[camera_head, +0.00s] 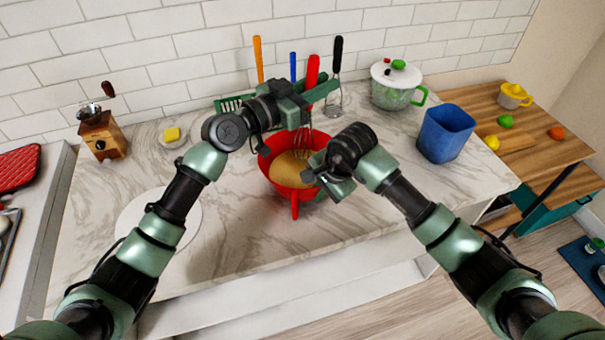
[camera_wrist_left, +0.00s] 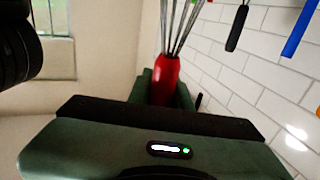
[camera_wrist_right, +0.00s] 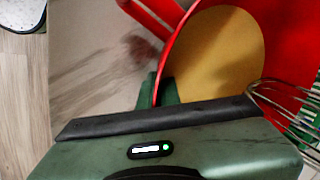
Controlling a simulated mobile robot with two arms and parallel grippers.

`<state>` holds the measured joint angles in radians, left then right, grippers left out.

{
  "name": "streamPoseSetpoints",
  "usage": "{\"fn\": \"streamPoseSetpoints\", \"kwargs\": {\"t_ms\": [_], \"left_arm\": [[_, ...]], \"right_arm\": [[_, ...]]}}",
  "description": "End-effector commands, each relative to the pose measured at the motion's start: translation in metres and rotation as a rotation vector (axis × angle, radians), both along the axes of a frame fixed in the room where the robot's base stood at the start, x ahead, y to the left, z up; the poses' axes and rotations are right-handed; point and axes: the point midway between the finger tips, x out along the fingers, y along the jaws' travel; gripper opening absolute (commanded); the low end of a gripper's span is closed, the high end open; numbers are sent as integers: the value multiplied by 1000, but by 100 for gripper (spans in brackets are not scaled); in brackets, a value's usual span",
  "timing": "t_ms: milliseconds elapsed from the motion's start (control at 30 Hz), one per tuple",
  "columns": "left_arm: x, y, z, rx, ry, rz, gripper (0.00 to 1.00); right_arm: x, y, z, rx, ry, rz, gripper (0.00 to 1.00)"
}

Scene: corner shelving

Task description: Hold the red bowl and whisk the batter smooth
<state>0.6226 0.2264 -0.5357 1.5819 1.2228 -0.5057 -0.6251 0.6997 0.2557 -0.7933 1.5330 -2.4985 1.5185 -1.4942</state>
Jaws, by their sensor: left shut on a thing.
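The red bowl (camera_head: 266,150) stands on the marble counter with tan batter (camera_head: 290,170) in it. The batter also shows in the right wrist view (camera_wrist_right: 222,55). My left gripper (camera_head: 312,90) is above the bowl, shut on the red handle of the whisk (camera_head: 312,68). The whisk is roughly upright, its wires reaching down into the bowl; where they meet the batter is partly hidden. The handle also shows in the left wrist view (camera_wrist_left: 165,78). My right gripper (camera_head: 314,172) is at the bowl's right side, its fingers close together on the rim (camera_wrist_right: 165,70).
A blue container (camera_head: 445,135) and a lidded glass pot (camera_head: 395,88) stand to the right. A coffee grinder (camera_head: 101,133), a butter dish (camera_head: 173,136) and a white round plate (camera_head: 140,215) are on the left. Utensils hang at the tiled wall behind. The front left counter is mostly clear.

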Motion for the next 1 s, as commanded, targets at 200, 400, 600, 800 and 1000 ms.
{"fn": "streamPoseSetpoints", "kwargs": {"t_ms": [200, 400, 600, 800, 1000], "left_arm": [[0, 0, 24, 0, -4, 0, 0], [0, 0, 43, -1, -3, -1, 0], [0, 0, 51, -2, -1, 1, 0], [0, 0, 51, -2, -1, 0, 0], [0, 0, 51, -2, -1, 0, 0]], "right_arm": [[0, -1, 0, -2, 1, -2, 0], [0, -1, 0, -2, 1, -2, 0], [0, -1, 0, -2, 1, -2, 0], [0, -1, 0, -2, 1, -2, 0], [0, -1, -1, -2, 1, -2, 0]]}}
